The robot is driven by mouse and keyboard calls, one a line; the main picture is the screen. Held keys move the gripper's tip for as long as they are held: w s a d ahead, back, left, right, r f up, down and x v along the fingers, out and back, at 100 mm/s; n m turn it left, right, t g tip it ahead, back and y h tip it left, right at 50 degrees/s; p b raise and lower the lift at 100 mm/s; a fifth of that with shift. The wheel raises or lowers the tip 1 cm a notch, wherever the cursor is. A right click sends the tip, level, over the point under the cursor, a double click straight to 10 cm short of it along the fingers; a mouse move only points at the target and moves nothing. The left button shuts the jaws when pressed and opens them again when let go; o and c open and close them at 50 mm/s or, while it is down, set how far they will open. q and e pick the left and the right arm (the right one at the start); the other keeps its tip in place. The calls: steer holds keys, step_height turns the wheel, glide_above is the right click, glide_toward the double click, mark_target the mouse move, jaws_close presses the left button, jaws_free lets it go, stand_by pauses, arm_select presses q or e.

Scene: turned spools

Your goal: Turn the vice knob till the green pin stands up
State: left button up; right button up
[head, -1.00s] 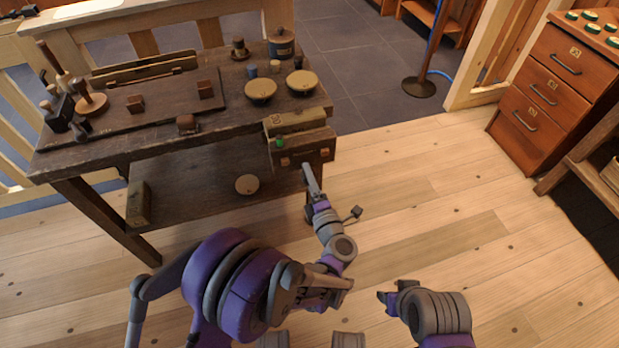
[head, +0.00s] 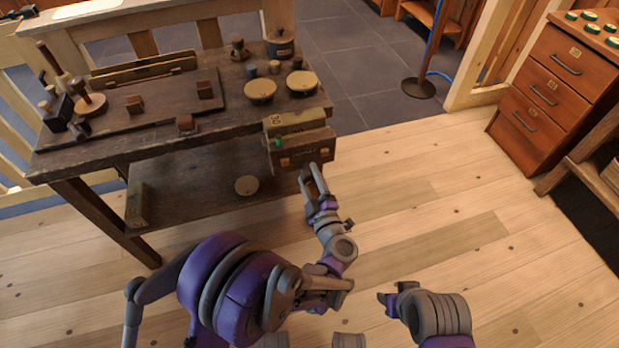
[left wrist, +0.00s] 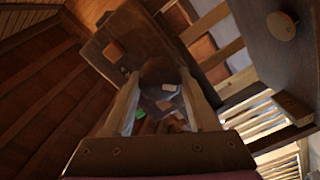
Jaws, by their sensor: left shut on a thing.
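The vice (head: 300,148) is fixed at the right front corner of the workbench, with two small brown blocks on its front face. The green pin (head: 278,142) is a small green spot at the vice's left side; its tilt is too small to tell. My left gripper (head: 313,172) is at the vice's front, shut on the vice knob. In the left wrist view the dark round knob (left wrist: 158,74) sits between the two fingers, and a small green spot shows below it. My right gripper (head: 385,298) is low over the floor, away from the bench; its jaws are unclear.
The workbench (head: 230,121) carries round-lidded tins (head: 260,91), a dark board with small blocks, and wooden tools at the left. Its lower shelf (head: 190,190) holds a round disc and a box. A drawer cabinet (head: 550,85) stands at the right. The floor between is clear.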

arm_select(q)
steer(key=shift+f, duration=0.1)
stand_by(0.4)
steer(key=o, duration=1.4)
steer(key=shift+c, duration=0.2)
steer(key=shift+s, duration=0.1)
steer(key=p+v, duration=0.1)
steer(key=v, duration=0.9)
steer(key=shift+s+d, duration=0.15)
steer(key=shift+s, duration=0.2)
